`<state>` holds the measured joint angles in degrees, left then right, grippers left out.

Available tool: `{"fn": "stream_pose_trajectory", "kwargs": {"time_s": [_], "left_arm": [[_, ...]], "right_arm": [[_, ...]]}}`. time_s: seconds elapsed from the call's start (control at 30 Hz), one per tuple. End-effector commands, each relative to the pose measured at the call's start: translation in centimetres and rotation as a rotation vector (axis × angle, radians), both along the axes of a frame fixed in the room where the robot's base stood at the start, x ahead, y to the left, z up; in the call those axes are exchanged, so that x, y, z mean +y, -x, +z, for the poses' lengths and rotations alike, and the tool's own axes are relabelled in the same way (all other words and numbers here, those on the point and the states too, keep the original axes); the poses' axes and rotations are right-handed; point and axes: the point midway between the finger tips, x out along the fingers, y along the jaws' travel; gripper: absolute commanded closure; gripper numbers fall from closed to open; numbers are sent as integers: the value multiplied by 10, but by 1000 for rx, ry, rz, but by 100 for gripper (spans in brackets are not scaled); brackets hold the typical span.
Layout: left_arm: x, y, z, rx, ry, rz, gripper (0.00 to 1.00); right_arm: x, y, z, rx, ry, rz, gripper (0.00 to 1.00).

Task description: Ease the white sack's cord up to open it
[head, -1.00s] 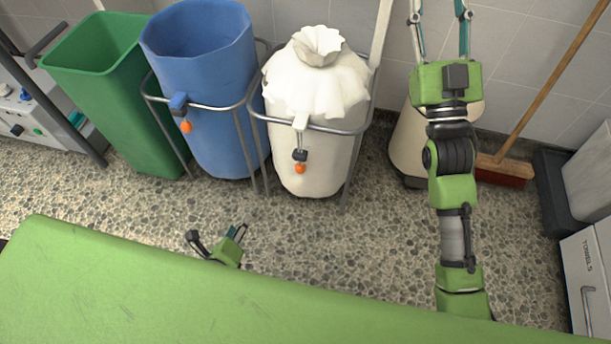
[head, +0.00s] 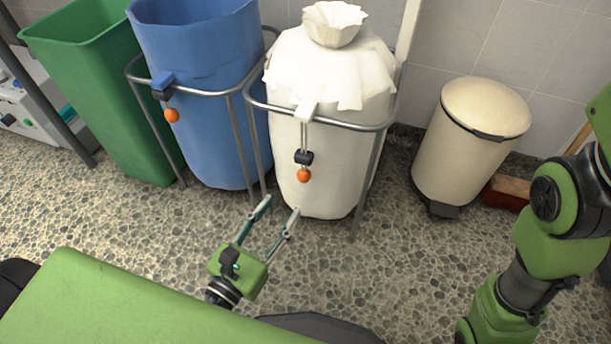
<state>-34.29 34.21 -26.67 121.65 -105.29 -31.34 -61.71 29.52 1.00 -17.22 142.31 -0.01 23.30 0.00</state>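The white sack (head: 335,190) hangs in a metal ring stand, its gathered mouth (head: 334,22) ruffled above a draped collar. Its cord (head: 303,137) hangs down the front from a white tab, with a black toggle (head: 303,157) and an orange ball (head: 303,175) at the end. My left gripper (head: 278,212) is open and empty, pointing up toward the sack from below, its fingertips beneath the orange ball and apart from it. My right arm comes in at the right edge; its gripper is out of the picture.
A blue sack (head: 200,60) in its own ring stand (head: 215,93), with another orange ball (head: 171,115), stands left of the white one. A green bin (head: 80,85) is farther left. A cream pedal bin (head: 470,140) and broom head (head: 507,192) are at right. Pebbled floor is clear in front.

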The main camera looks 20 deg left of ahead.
Motion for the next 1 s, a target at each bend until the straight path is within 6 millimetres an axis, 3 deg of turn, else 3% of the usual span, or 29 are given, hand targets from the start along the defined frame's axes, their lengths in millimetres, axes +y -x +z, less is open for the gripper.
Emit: {"fn": "stream_pose_trajectory", "kwargs": {"time_s": [0.3,0.5,0.7,1.0], "left_arm": [[-13,-68,2,-4,7,2,61],[-19,-100,1,-1,4,2,61],[-22,-116,0,1,4,0,61],[-23,-118,0,2,4,0,61]], "right_arm": [[0,1,1,-2,0,-1,60],[0,-2,1,4,-1,0,60],[0,-1,1,3,-1,1,60],[0,-3,0,7,-2,1,60]]}}
